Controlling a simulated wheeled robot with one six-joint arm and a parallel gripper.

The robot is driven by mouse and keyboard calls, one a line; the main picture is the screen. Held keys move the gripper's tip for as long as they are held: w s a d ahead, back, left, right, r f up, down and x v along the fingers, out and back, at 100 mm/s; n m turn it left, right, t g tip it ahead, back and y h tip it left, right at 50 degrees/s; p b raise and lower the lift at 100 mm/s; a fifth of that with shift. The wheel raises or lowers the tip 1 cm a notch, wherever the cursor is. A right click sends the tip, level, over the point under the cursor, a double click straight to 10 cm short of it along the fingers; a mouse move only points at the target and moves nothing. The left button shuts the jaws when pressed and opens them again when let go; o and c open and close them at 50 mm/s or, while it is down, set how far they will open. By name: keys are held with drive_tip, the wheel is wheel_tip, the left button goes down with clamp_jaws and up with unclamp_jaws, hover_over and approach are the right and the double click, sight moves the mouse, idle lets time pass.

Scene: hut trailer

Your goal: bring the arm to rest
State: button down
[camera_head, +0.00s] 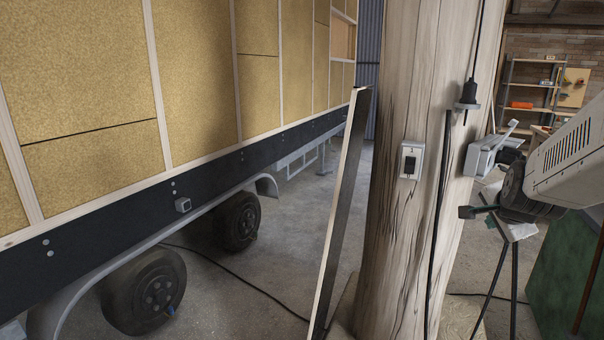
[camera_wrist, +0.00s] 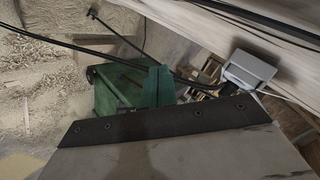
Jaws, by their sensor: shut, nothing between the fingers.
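My gripper (camera_wrist: 159,72) shows near the middle of the wrist view. Its short green fingers are together, with nothing seen between them. They stick out beyond a dark bolted plate, my own, which crosses the lower part of that view. The fingers point over a green object and a floor with wood shavings. I cannot make out the fingers in the head view.
A thick wooden post (camera_head: 405,130) stands close, with a socket (camera_head: 411,160) and cables on it. A dark-edged board (camera_head: 338,215) leans beside it. A trailer (camera_head: 200,100) fills the left. A green object (camera_head: 570,270) stands at lower right. Shelves (camera_head: 530,85) are behind.

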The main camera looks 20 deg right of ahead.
drive_tip(key=s+a+n+g+y, duration=0.2)
drive_tip(key=s+a+n, duration=0.4)
drive_tip(key=a, duration=0.3)
drive_tip(key=s+a+n+g+y, duration=0.2)
drive_tip(key=s+a+n, duration=0.3)
drive_tip(key=a, duration=0.5)
drive_tip(key=s+a+n+g+y, duration=0.2)
drive_tip(key=s+a+n, duration=0.4)
drive_tip(key=a+n, duration=0.2)
drive_tip(key=shift+s+a+r, duration=0.25)
drive_tip(key=shift+s+a, duration=0.1)
drive_tip(key=shift+a, duration=0.45)
